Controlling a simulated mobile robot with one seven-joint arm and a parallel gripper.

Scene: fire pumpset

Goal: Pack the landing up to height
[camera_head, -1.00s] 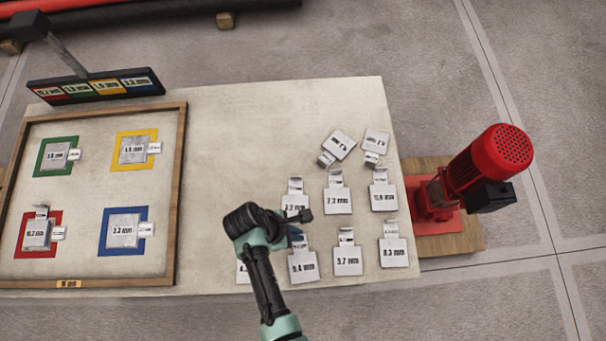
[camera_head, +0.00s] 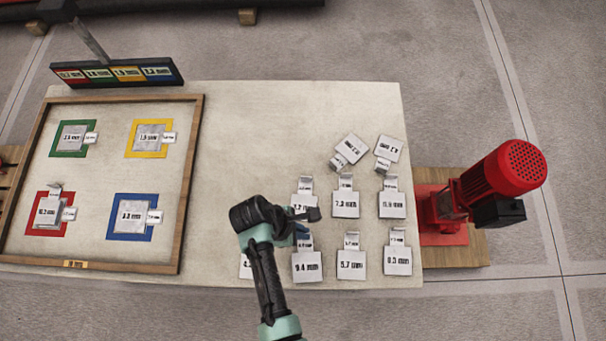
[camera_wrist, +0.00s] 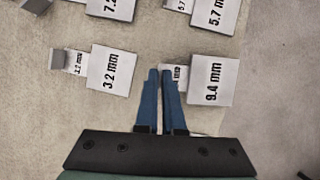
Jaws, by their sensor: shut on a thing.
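My gripper (camera_head: 302,230) is low over the table's front half. In the wrist view its blue fingers (camera_wrist: 160,78) are close together at the tab end of the grey shim marked 9.4 mm (camera_wrist: 212,80), shut on that end. The shim (camera_head: 306,267) lies flat on the table. The wooden-framed board (camera_head: 190,185) at left has green (camera_head: 55,150), yellow (camera_head: 131,151), red (camera_head: 33,222) and blue (camera_head: 111,238) squares, each bearing grey tabbed plates. On the red square, one tab points up and one right.
Other tabbed shims lie around, including 3.2 mm (camera_wrist: 110,70), 5.7 mm (camera_head: 351,265) and 7.2 mm (camera_head: 346,205). Two tilted ones (camera_head: 351,148) (camera_head: 389,149) lie behind. A dark sign (camera_head: 115,75) stands behind the board. A red motor (camera_head: 500,180) stands right. The table's back middle is clear.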

